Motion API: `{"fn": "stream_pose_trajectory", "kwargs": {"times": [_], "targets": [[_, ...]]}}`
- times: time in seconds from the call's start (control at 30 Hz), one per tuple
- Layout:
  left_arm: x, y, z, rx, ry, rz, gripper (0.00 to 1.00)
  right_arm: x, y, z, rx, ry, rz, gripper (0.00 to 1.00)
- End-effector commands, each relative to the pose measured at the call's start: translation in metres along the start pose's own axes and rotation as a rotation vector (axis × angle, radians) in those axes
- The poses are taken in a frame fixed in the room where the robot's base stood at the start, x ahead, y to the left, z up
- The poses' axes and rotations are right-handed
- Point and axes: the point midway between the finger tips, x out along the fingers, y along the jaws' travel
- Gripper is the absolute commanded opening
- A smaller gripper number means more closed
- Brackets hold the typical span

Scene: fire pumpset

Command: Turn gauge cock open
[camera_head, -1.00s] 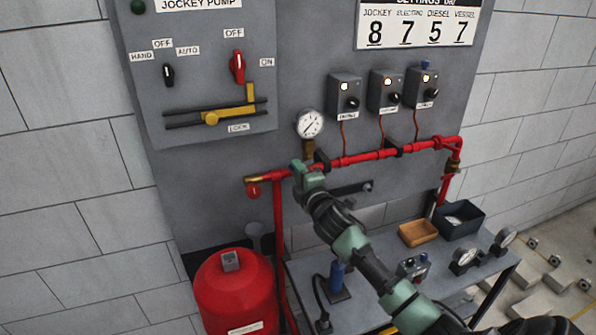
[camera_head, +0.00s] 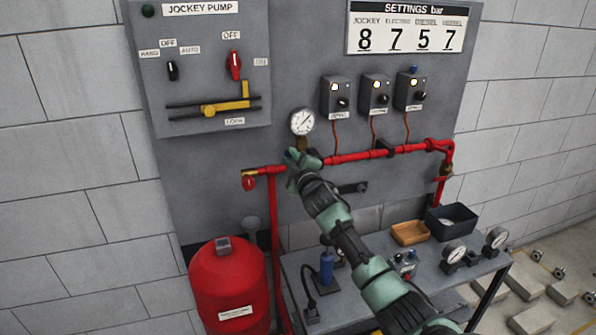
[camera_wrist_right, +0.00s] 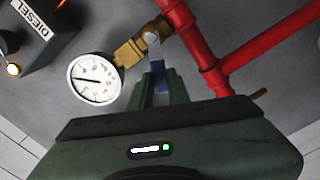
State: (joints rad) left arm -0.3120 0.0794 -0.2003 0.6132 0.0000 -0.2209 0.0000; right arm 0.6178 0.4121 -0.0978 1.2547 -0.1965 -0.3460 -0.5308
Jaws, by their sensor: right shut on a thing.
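A round white pressure gauge (camera_head: 302,122) stands above the red pipe on the grey panel. It also shows in the right wrist view (camera_wrist_right: 95,79), joined to a brass gauge cock (camera_wrist_right: 130,52). The cock has a small lever with a blue grip (camera_wrist_right: 160,73). My right gripper (camera_head: 299,158) is at the cock just below the gauge and hides most of it in the head view. In the wrist view its green fingers (camera_wrist_right: 162,84) are shut on the blue lever, one on each side. My left gripper is not in view.
A red pipe (camera_head: 350,157) runs across the panel beside the cock. The jockey pump box (camera_head: 205,75) is upper left, and a red tank (camera_head: 228,290) stands below. A bench (camera_head: 375,275) holds a black bin (camera_head: 452,221), a wooden tray (camera_head: 410,233) and loose gauges.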

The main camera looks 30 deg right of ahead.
Motion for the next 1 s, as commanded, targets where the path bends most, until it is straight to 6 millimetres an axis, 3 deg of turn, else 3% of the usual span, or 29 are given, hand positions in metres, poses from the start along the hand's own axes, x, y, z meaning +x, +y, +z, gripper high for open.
{"fn": "stream_pose_trajectory", "kwargs": {"times": [0.4,1.0], "targets": [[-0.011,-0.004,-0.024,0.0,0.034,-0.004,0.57,0.002,0.018,0.004,0.4,-0.004,-0.004,0.0],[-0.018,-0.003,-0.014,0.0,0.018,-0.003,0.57,0.002,0.038,0.022,0.927,-0.007,-0.004,0.0]]}}
